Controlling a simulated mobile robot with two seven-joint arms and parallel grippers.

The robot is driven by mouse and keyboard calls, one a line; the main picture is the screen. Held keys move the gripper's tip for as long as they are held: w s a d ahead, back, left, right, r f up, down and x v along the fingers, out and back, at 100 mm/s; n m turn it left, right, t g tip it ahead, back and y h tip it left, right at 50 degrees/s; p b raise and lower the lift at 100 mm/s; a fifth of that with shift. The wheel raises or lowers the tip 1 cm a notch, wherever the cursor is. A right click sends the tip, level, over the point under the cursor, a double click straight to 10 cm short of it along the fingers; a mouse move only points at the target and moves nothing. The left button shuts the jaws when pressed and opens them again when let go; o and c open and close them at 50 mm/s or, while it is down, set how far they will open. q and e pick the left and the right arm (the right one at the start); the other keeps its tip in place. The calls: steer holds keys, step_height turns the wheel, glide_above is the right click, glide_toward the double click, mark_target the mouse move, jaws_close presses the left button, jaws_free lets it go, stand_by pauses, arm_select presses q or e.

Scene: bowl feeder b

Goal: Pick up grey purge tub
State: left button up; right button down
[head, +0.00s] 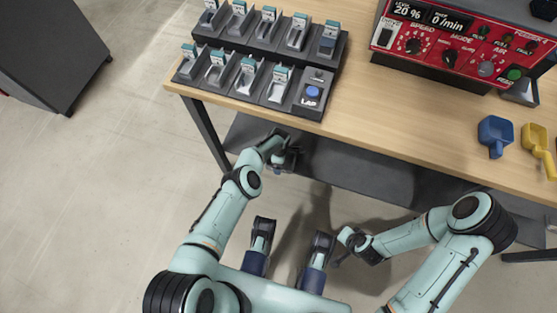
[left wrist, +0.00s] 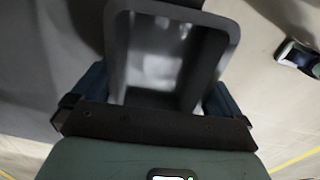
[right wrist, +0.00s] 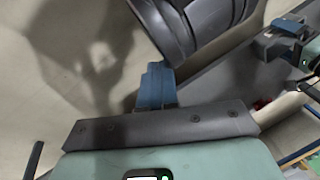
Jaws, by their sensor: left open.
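The grey purge tub (left wrist: 117,60) fills the middle of the left wrist view, with its open mouth and pale inside facing the camera. My left gripper (left wrist: 152,98) is open, with one blue finger on each side of the tub. I cannot tell whether the fingers touch its walls. In the head view my left gripper (head: 287,160) is below the table's front edge, beside the lower shelf; the tub cannot be made out clearly there. My right gripper (right wrist: 157,85) has its blue fingers together with nothing between them. It hangs in front of the table in the head view (head: 343,243).
The wooden table (head: 360,115) carries a grey rack (head: 265,50) of several small dispensers, a red control panel (head: 465,45), a blue scoop (head: 494,136) and a yellow scoop (head: 540,148). A dark lower shelf (head: 350,170) lies beneath.

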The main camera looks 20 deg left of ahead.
arm_select(q)
steer(key=c, duration=0.8)
steer(key=shift+r, duration=0.1)
